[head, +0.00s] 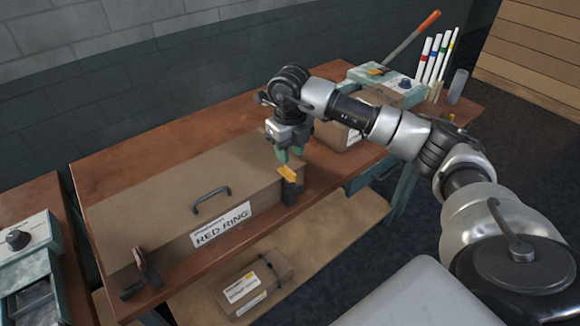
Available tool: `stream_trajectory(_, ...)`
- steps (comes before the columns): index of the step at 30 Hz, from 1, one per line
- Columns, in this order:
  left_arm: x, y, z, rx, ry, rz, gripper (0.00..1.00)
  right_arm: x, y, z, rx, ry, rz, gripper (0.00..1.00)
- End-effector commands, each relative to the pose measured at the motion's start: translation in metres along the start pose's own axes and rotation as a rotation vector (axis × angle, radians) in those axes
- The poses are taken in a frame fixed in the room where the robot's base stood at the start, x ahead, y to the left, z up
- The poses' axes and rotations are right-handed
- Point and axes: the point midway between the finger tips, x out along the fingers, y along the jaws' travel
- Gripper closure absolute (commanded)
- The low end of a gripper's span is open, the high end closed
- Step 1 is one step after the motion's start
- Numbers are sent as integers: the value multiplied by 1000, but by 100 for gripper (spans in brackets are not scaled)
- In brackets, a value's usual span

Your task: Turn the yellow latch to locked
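The yellow latch (289,174) sits at the right front corner of a long brown case labelled "RED RING" (150,212), above a dark bracket (292,192). My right gripper (289,155) points down just above and behind the latch, with greenish fingertips. I cannot tell whether the fingers touch the latch or how far apart they are. A second latch with a reddish lever (146,266) is at the case's left front corner. My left gripper is not in view.
The case has a dark handle (211,199) on its front part and lies on a wooden bench (130,160). A small box (252,284) lies on the lower shelf. Behind my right arm stand a cardboard box (337,134), a teal device (385,76) and several white tubes (432,62).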

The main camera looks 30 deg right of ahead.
Motion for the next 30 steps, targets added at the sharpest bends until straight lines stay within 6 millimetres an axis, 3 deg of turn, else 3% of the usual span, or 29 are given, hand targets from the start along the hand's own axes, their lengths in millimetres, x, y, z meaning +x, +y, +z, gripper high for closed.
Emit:
stream_trajectory(6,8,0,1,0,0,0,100,-35,0,1,-1,-2,1,66)
stream_trajectory(10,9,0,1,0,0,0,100,-44,0,0,0,-1,0,66)
stream_trajectory(26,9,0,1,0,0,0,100,-46,0,0,0,1,0,66)
stream_trajectory(30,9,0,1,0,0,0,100,-37,16,1,-34,-14,58,66)
